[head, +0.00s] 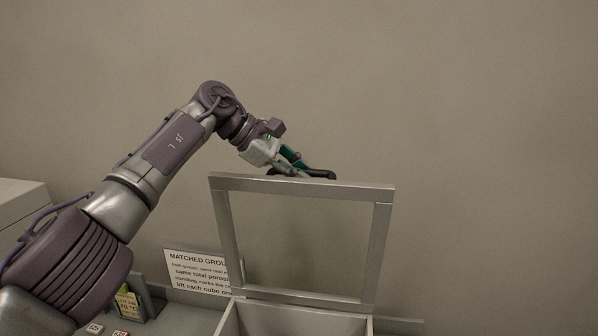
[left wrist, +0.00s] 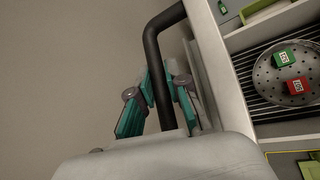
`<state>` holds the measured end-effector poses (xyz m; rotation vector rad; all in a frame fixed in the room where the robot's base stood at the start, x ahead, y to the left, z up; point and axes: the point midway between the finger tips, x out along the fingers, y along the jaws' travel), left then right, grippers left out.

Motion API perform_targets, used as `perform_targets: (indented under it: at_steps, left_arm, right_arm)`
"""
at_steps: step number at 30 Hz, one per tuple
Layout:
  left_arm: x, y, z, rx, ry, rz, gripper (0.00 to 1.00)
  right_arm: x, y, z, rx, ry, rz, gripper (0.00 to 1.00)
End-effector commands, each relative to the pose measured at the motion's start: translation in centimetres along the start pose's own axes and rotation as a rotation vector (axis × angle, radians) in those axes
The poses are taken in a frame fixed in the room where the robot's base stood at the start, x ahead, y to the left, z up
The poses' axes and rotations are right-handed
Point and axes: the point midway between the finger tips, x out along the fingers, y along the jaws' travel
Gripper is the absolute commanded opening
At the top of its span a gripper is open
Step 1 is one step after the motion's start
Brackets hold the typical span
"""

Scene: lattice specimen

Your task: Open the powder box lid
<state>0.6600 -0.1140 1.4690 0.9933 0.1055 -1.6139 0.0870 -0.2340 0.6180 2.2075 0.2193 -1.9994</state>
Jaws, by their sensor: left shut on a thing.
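The powder box lid (head: 227,237) is a grey frame around a clear pane. It stands raised, close to upright, above the powder box (head: 290,317) in the head view. A black handle (head: 322,173) shows at its top edge. My left gripper (head: 300,170) is behind that top edge and shut on the handle. In the left wrist view, the teal fingers of the left gripper (left wrist: 160,95) close around the black handle (left wrist: 152,45), beside the lid's frame (left wrist: 212,60). The box's inside is mostly cut off in the head view. My right gripper is not in view.
A printed sign (head: 197,271) stands left of the box. A small dark holder with a card (head: 128,303) and small cubes are nearer the left. In the left wrist view, a perforated round plate (left wrist: 268,75) holds a green cube (left wrist: 284,57) and a red cube (left wrist: 296,86).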

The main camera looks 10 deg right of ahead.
Motion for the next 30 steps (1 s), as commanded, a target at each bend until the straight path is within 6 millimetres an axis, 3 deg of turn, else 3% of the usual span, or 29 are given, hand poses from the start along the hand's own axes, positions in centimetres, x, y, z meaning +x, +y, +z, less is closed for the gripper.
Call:
perform_targets:
  at_steps: [14,15,19,30]
  left_arm:
    - [0.25,-0.11,-0.38,-0.007,0.005,-0.007,0.0]
    - [0.25,-0.11,-0.38,-0.007,0.005,-0.007,0.2]
    - [0.21,-0.08,-0.3,-0.006,0.004,-0.006,0.41]
    - [-0.44,0.04,-0.11,-0.003,0.001,-0.003,0.41]
  right_arm:
    - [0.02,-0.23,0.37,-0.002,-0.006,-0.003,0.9]
    - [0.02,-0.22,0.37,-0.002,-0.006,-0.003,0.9]
    - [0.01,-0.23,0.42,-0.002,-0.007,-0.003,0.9]
    - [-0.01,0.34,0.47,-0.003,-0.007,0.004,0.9]
